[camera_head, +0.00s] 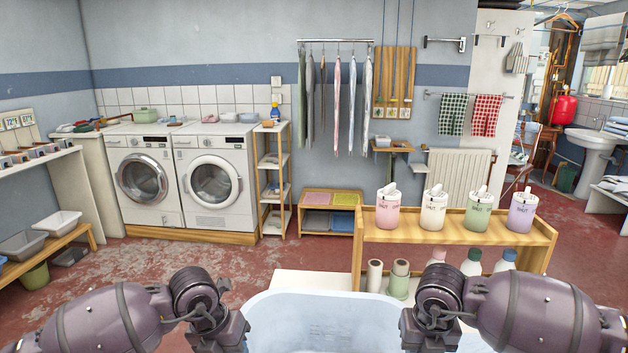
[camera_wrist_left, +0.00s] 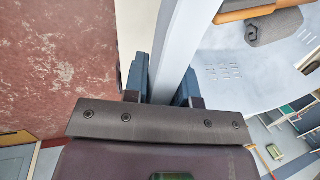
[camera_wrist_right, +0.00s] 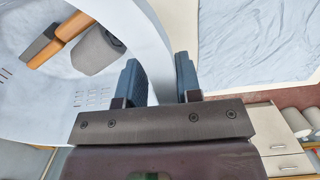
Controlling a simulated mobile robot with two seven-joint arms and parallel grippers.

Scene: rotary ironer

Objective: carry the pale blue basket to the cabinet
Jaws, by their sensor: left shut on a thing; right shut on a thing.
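The pale blue basket (camera_head: 322,322) is at the bottom middle of the head view, between my two arms, its lower part cut off. In the left wrist view its wall (camera_wrist_left: 181,40) passes between the fingers of my left gripper (camera_wrist_left: 163,78), which is shut on it. In the right wrist view my right gripper (camera_wrist_right: 156,68) is shut on the opposite rim (camera_wrist_right: 140,25). Inside lie a grey roll (camera_wrist_right: 97,52) and an orange-and-dark object (camera_wrist_right: 62,35). A cream cabinet with drawers (camera_wrist_right: 283,145) shows in the right wrist view; I cannot tell whether it is the task's cabinet.
A wooden shelf (camera_head: 455,232) with labelled tubs and bottles stands just ahead on the right. Two washing machines (camera_head: 210,180) stand at the back left. A low bench (camera_head: 45,250) with trays is at the left. Red floor (camera_head: 200,257) is clear ahead and left.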

